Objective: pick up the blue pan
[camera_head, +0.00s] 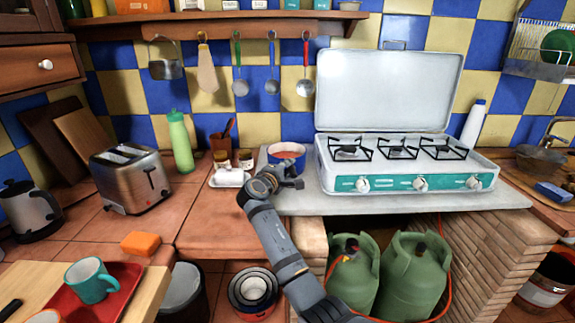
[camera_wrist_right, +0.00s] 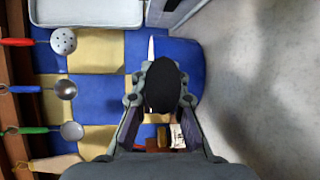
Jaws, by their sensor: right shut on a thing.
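The blue pan (camera_head: 287,153), with a reddish-brown inside, is at the left end of the grey worktop, left of the stove. My right gripper (camera_head: 290,178) is in front of it and hides its lower front. In the right wrist view, the pan's blue side (camera_wrist_right: 188,62) shows beyond the fingers. There, my right gripper (camera_wrist_right: 160,100) is shut on a black, rounded part that looks like the pan's handle. I cannot tell whether the pan's base touches the worktop. My left gripper is not in view.
The white stove (camera_head: 405,178) with its lid up stands close to the right. Jars on a small tray (camera_head: 230,178) stand close to the left. Ladles hang from the shelf (camera_head: 220,28) above. A toaster (camera_head: 130,178) and green bottle (camera_head: 180,140) are farther left.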

